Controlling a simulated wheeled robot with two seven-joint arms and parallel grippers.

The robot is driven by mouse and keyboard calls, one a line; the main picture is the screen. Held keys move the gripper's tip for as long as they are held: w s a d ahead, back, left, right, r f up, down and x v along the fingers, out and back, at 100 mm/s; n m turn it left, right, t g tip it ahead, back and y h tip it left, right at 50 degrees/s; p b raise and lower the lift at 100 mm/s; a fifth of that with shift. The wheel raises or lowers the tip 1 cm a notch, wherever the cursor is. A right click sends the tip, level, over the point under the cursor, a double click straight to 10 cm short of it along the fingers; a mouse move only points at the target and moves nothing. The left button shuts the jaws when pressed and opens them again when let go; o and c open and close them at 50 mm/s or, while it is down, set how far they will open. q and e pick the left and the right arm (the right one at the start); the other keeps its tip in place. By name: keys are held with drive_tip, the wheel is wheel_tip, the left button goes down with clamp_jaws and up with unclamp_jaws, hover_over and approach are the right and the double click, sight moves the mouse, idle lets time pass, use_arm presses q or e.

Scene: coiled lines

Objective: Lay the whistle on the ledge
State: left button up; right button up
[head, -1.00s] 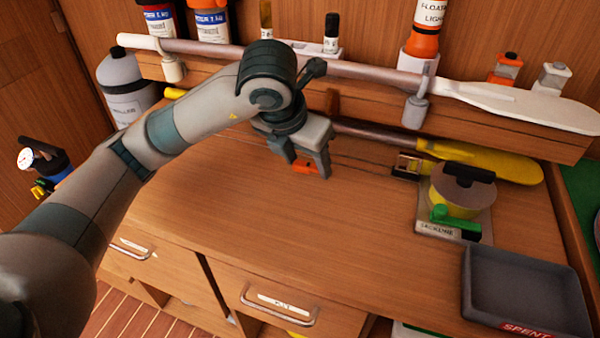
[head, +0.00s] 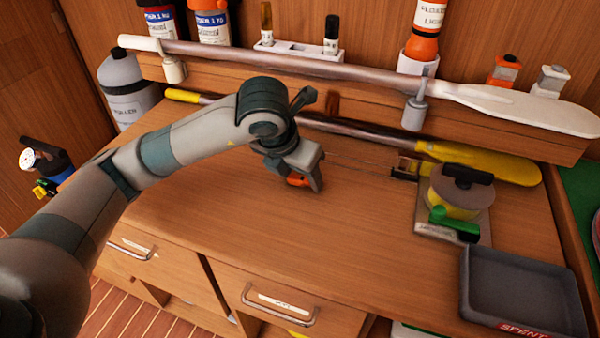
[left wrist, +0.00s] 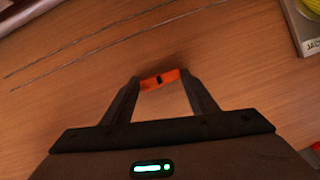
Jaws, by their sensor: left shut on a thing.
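My left gripper (head: 303,184) is shut on a small orange thing, which I take to be the whistle (head: 297,180). The gripper is low over the wooden worktop; I cannot tell if the whistle touches the wood. In the left wrist view the whistle (left wrist: 161,79) spans between the two fingertips (left wrist: 163,84), with a dark mark in its middle. The wooden ledge (head: 220,82) runs along the back wall, above and behind the gripper. My right gripper is not in view.
A white-bladed oar (head: 330,66) lies along the ledge's front, with bottles behind it. A yellow paddle (head: 480,163) lies below. A thin line (head: 365,163) runs across the worktop. A yellow reel (head: 456,196) and a grey tray (head: 520,285) are at right. The middle worktop is clear.

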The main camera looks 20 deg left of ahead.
use_arm(q)
drive_tip(key=shift+f, duration=0.1)
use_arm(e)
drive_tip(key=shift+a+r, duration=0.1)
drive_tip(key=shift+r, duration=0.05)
use_arm(q)
drive_tip(key=o, duration=1)
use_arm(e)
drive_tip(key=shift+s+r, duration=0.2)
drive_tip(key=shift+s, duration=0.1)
